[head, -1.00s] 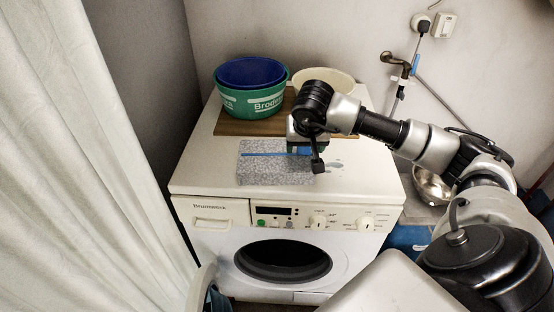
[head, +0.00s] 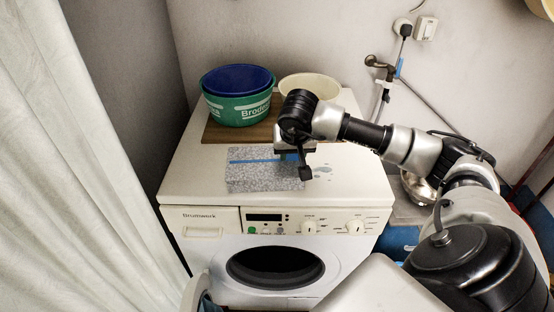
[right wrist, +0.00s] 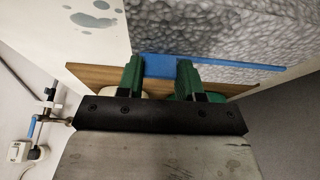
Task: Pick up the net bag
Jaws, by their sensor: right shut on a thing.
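The net bag (head: 262,180) is a flat grey mottled rectangle with a blue strip along its far edge. It is on top of the white washing machine, and whether it touches the top all over I cannot tell. My right gripper (head: 291,154) is over the right part of the blue strip. In the right wrist view the bag (right wrist: 215,30) fills the upper right, and the green fingers of my right gripper (right wrist: 158,66) are shut on its blue strip. My left gripper is not in view.
On the washing machine (head: 180,187), a wooden board (head: 222,133) behind the bag carries a green basin (head: 238,112) with a blue basin (head: 237,80) in it, and a cream bowl (head: 310,84). Wet spots (head: 322,170) lie right of the bag. A curtain (head: 70,190) hangs left.

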